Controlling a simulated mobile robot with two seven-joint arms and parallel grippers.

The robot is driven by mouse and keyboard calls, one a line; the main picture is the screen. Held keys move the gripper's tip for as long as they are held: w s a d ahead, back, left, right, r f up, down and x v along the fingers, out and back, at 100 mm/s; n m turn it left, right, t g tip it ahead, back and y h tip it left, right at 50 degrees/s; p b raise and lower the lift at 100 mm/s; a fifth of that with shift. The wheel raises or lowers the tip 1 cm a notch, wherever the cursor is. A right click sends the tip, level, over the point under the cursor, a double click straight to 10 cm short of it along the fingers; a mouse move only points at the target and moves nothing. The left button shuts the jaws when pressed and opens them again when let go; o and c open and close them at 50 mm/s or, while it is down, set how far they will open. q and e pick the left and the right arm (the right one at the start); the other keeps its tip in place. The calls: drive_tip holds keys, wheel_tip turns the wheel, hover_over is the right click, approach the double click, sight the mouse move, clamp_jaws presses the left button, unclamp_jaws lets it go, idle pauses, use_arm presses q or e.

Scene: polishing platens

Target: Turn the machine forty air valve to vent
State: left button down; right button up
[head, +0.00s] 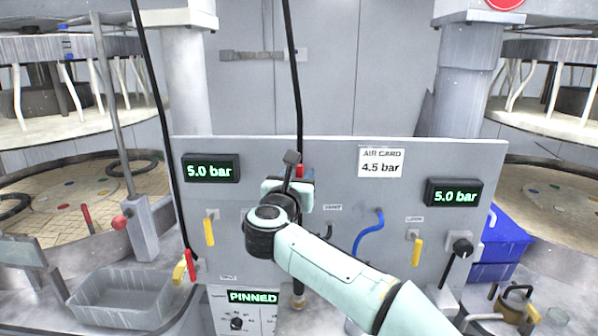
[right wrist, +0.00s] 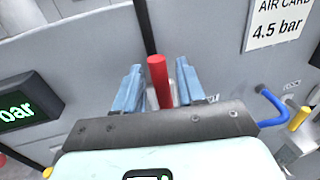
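A grey valve panel (head: 335,150) stands ahead, with several handles on it. A red upright handle (right wrist: 158,80) is between the fingers of my right gripper (right wrist: 160,85) in the right wrist view. The fingers are apart, with a narrow gap on each side of it. In the head view my right gripper (head: 290,185) covers most of this handle; only its red top (head: 300,171) shows. Yellow levers hang at the left (head: 209,231) and right (head: 417,251) of the panel. I cannot read which valve is machine forty's. My left gripper is not in view.
Displays read 5.0 bar at left (head: 211,168) and right (head: 455,194); a card (head: 381,162) reads 4.5 bar. A PINNED display (head: 253,297) is below. A black cable hangs close by.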

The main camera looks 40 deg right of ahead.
drive_tip(key=shift+w+d, duration=0.15)
drive_tip(key=shift+d, duration=0.05)
clamp_jaws()
